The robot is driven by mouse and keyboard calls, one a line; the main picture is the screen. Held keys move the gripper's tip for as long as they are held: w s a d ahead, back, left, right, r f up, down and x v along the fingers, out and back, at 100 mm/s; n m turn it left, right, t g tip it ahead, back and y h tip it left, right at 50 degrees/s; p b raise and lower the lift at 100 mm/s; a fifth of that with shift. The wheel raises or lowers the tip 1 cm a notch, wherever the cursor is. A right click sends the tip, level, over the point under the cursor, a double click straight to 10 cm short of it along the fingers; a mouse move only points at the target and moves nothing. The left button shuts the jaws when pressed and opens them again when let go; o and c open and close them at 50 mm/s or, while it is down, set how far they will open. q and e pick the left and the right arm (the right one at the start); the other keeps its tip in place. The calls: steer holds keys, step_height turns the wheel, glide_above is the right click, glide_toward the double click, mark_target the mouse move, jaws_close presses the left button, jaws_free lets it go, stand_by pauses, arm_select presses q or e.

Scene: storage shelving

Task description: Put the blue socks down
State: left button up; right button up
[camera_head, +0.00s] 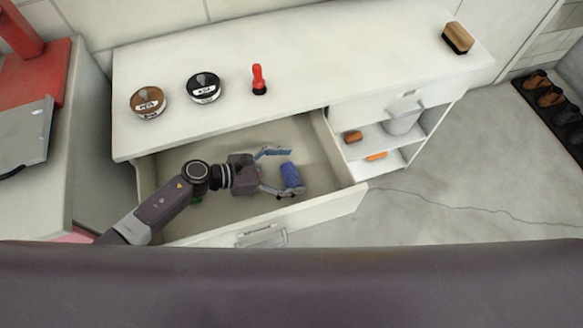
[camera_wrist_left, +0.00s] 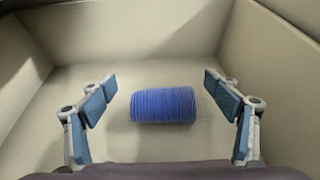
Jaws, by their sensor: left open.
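The blue socks (camera_head: 291,178) are a rolled blue bundle inside the open drawer (camera_head: 352,200). In the left wrist view the socks (camera_wrist_left: 163,105) lie on the drawer floor, between and a little beyond my fingers, with gaps on both sides. My left gripper (camera_head: 278,170) reaches down into the drawer and is open, its fingers apart and not touching the socks. It also shows in the left wrist view (camera_wrist_left: 160,110). My right gripper is not in view.
On the white cabinet top stand a brown tin (camera_head: 148,102), a black tin (camera_head: 204,88), a red-handled brush (camera_head: 258,80) and a wooden brush (camera_head: 458,38). Open shelves (camera_head: 375,150) are right of the drawer. The drawer walls surround my left gripper.

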arm_select(q)
steer(key=v, duration=1.1)
steer(key=shift+s+a+r, duration=0.15)
steer(key=shift+a+r, duration=0.2)
steer(key=shift+a, duration=0.1)
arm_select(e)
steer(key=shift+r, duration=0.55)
